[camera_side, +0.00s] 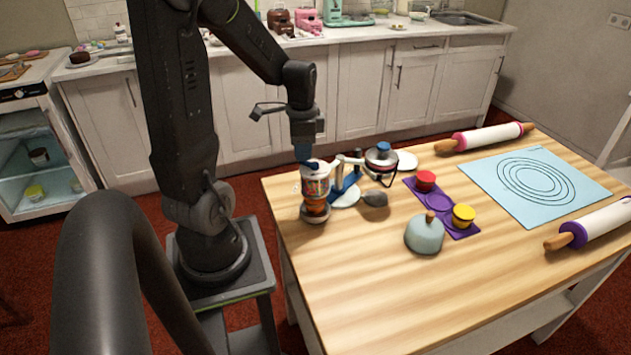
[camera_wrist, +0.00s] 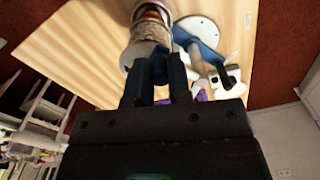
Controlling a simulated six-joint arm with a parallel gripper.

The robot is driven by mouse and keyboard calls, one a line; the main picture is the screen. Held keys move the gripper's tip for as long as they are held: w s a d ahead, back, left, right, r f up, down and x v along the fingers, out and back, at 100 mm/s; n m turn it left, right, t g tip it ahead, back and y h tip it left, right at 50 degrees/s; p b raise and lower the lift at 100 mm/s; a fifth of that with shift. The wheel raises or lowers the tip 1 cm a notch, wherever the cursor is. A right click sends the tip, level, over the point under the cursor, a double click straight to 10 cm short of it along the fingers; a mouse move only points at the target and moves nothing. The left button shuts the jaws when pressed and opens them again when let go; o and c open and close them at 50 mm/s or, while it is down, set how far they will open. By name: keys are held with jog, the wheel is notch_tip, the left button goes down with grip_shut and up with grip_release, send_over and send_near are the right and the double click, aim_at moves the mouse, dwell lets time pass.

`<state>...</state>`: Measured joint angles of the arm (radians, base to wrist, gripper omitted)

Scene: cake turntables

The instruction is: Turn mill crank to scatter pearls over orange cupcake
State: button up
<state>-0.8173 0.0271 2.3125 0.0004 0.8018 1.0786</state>
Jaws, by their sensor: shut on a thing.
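The mill (camera_side: 316,181) is a clear jar with colourful contents, upright at the table's near left corner. An orange part (camera_side: 316,207) shows directly below it, above a grey base; I cannot tell whether this is the orange cupcake. My gripper (camera_side: 305,162) points down at the top of the mill, shut on its crank, which the fingers mostly hide. In the wrist view, my dark blue fingers (camera_wrist: 158,75) are at the pale top end of the mill (camera_wrist: 150,38). The pearls cannot be made out singly.
A blue and white stand (camera_side: 345,192) is close right of the mill. A purple tray (camera_side: 447,209) carries a red cup (camera_side: 426,181) and a yellow cup (camera_side: 463,216). A grey dome (camera_side: 424,235) sits in front. The table's front is clear.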

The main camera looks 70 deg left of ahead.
jog(key=shift+w+a, duration=0.25)
jog(key=shift+w, duration=0.3)
jog(key=shift+w, duration=0.7)
jog(key=shift+w+d, duration=0.25)
jog(key=shift+w, duration=0.35)
